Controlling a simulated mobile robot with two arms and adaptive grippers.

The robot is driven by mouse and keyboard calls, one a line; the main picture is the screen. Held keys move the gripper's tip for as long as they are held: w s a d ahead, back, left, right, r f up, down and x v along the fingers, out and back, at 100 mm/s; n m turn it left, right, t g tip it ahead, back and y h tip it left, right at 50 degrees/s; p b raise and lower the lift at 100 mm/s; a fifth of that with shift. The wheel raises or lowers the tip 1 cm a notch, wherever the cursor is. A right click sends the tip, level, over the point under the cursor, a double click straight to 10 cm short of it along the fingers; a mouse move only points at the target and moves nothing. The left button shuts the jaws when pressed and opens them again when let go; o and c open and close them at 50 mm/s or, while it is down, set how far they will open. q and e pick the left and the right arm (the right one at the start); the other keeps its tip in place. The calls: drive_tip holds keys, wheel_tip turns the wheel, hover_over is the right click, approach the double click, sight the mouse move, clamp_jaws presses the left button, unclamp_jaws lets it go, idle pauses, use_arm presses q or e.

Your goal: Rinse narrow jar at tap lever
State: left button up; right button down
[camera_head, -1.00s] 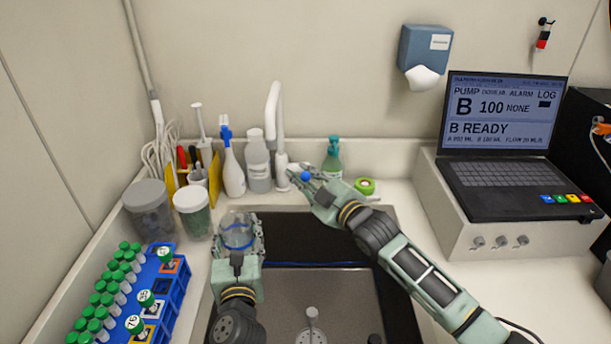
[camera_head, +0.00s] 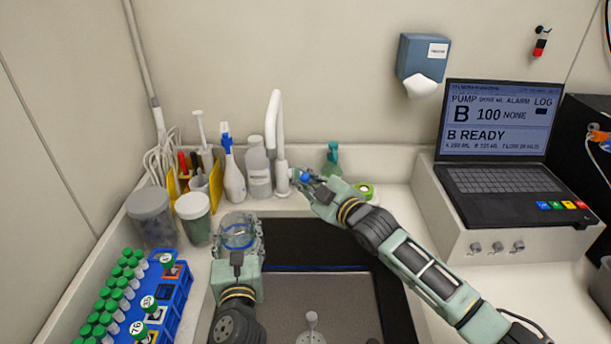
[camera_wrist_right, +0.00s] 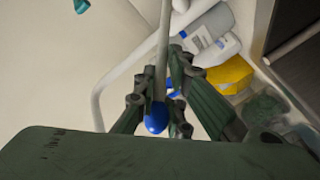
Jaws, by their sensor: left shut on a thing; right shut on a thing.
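The narrow jar (camera_head: 238,236) is clear glass with a blue band. My left gripper (camera_head: 238,228) is shut on it and holds it over the left edge of the sink (camera_head: 330,255). The white tap (camera_head: 278,140) stands behind the sink, with its spout up and to the right of the jar. My right gripper (camera_head: 304,180) is at the tap's base, shut on the blue-tipped tap lever (camera_head: 305,177). In the right wrist view the blue lever tip (camera_wrist_right: 157,117) sits between the fingers. No water stream is visible.
Bottles (camera_head: 258,165) stand left of the tap. A green bottle (camera_head: 332,160) and green tape roll (camera_head: 366,191) are behind my right arm. A laptop (camera_head: 505,165) is at the right.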

use_arm(q)
drive_tip(key=shift+r, duration=0.35)
use_arm(e)
drive_tip(key=c, duration=1.8)
unclamp_jaws()
drive_tip(key=shift+w, duration=0.15)
drive_tip(key=shift+r, duration=0.1)
drive_tip(key=v, duration=1.2)
drive_tip(key=shift+r, duration=0.1)
